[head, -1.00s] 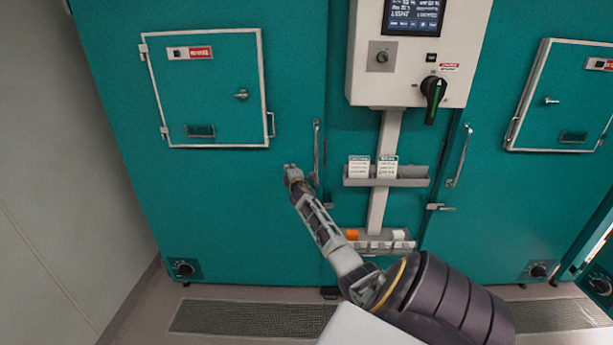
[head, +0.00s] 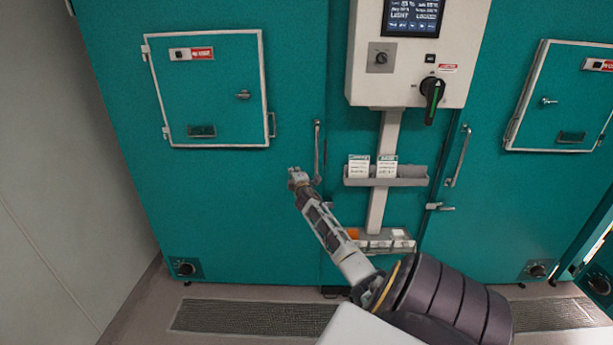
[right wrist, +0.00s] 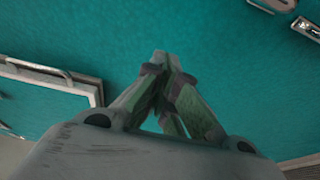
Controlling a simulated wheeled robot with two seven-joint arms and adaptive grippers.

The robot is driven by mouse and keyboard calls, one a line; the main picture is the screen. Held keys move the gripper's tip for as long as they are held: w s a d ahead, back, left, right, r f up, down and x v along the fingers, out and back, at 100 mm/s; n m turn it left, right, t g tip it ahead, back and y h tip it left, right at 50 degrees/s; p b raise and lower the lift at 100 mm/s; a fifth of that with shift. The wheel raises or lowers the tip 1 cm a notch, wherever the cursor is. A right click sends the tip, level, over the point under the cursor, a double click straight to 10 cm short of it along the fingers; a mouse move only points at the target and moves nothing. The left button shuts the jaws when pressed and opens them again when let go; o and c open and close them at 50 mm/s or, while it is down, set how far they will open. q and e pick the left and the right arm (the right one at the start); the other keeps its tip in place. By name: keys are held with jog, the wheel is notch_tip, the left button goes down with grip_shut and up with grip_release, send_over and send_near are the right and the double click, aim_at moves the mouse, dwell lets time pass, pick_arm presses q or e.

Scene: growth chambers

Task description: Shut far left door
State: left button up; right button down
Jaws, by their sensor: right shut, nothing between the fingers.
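The far left door (head: 240,215) is a large teal panel that looks flush with the chamber front. It has a vertical bar handle (head: 317,150) at its right edge and a small white-framed hatch (head: 205,110) in its upper part. My right gripper (head: 296,174) is in front of the door, just left of and below the handle's middle. In the right wrist view its fingertips (right wrist: 162,62) meet, with nothing between them and the teal panel behind. I cannot tell whether they touch the panel. My left gripper is not in view.
A control box (head: 410,55) with a screen and dark rotary switch is right of the door. Below it are a card shelf (head: 400,182) and a small rack (head: 375,246). Another teal door (head: 490,215) stands further right. A grey wall (head: 70,200) bounds the left. A floor grate (head: 250,317) lies below.

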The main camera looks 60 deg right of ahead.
jog(key=s+a, duration=0.1)
jog(key=s, duration=0.6)
jog(key=shift+a, duration=0.25)
dwell(0.3)
dwell(0.4)
jog(key=shift+m, duration=0.3)
